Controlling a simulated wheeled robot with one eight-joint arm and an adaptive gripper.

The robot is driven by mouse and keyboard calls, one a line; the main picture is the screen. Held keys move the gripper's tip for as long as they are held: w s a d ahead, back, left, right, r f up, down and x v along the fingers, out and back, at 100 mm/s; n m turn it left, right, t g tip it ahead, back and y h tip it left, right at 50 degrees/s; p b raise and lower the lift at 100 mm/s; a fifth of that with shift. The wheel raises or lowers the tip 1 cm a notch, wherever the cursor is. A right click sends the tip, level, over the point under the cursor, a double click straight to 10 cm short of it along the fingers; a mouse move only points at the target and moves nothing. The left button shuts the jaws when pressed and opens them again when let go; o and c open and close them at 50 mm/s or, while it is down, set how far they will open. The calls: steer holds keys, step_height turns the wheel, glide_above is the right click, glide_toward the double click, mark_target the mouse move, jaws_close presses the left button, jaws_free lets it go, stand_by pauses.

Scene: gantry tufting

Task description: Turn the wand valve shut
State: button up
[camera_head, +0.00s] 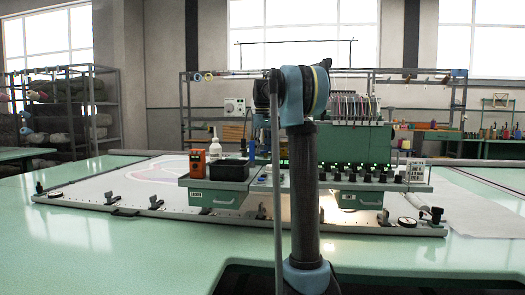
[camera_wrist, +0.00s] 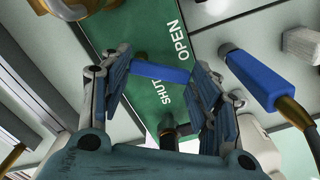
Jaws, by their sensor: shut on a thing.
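In the wrist view a blue lever handle (camera_wrist: 160,72) lies across between the two fingers of my gripper (camera_wrist: 160,80). The fingers are closed on its two ends. Behind it is a green plate (camera_wrist: 139,30) with the white words SHUT and OPEN. The handle crosses the plate beside the T of SHUT, with OPEN above and to its right. The valve body under the handle is not clearly visible. In the head view my own arm stands in front of the machine, and my gripper and the lever are hidden.
In the wrist view another blue grip (camera_wrist: 252,79) with a brass fitting and a hose is close to the right finger. In the head view the machine carriage holds an orange device (camera_head: 197,160), a white bottle (camera_head: 214,145) and a black tray (camera_head: 231,171). The green table (camera_head: 60,245) is clear at left.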

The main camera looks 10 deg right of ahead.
steer(key=m, duration=0.2)
steer(key=w+m, duration=0.1)
steer(key=m, duration=0.2)
steer(key=shift+w+a+m, duration=0.15)
steer(key=shift+a+m, duration=0.05)
steer(key=shift+m, duration=0.1)
steer(key=m, duration=0.2)
steer(key=w+m, duration=0.1)
steer(key=m, duration=0.2)
steer(key=shift+m, duration=0.3)
steer(key=o, duration=1)
steer(key=shift+w, duration=0.1)
steer(key=shift+o, duration=0.2)
step_height(320, 180, up, 12)
steer(key=shift+f, duration=0.1)
